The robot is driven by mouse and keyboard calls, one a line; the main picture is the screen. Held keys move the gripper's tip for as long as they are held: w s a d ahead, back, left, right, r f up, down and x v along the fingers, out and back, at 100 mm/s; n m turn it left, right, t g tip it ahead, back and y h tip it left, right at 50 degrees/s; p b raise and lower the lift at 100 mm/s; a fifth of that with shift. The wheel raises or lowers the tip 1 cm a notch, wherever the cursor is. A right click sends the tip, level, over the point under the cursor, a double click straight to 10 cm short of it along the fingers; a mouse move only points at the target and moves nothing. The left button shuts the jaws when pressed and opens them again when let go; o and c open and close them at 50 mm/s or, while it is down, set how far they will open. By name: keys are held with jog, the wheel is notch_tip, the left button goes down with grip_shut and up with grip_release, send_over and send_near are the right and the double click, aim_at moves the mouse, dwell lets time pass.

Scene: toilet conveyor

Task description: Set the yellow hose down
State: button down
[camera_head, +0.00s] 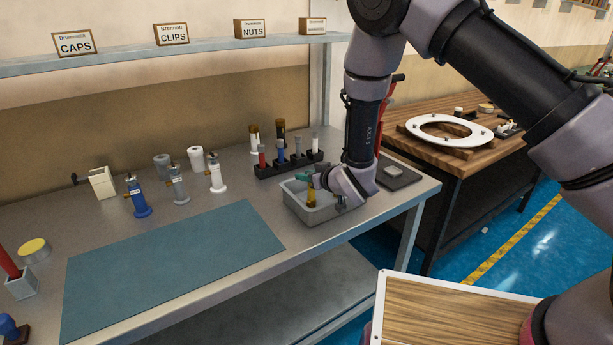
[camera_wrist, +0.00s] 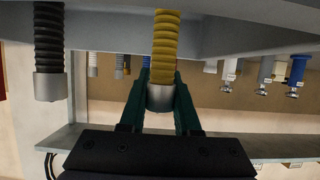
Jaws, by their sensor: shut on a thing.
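The yellow hose (camera_wrist: 165,48) is ribbed and has a silver metal end. In the wrist view the green fingers of my gripper (camera_wrist: 160,88) are shut around it near that metal end. In the head view my gripper (camera_head: 312,181) is over the grey bin (camera_head: 328,216), and a short piece of the yellow hose (camera_head: 311,198) shows below the fingers, at or inside the bin. Whether it touches the bin floor is hidden. A dark ribbed hose (camera_wrist: 48,50) with a metal end shows to the left in the wrist view, apart from my fingers.
Behind the bin stands a black rack (camera_head: 285,168) with several upright pieces. A blue mat (camera_head: 170,265) lies to the left, with several valves behind it, including a blue one (camera_head: 139,198). A dark tray (camera_head: 398,177) lies right of the bin. The mat is clear.

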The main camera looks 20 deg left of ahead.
jog(key=shift+f, duration=0.15)
jog(key=c, duration=0.6)
grip_release()
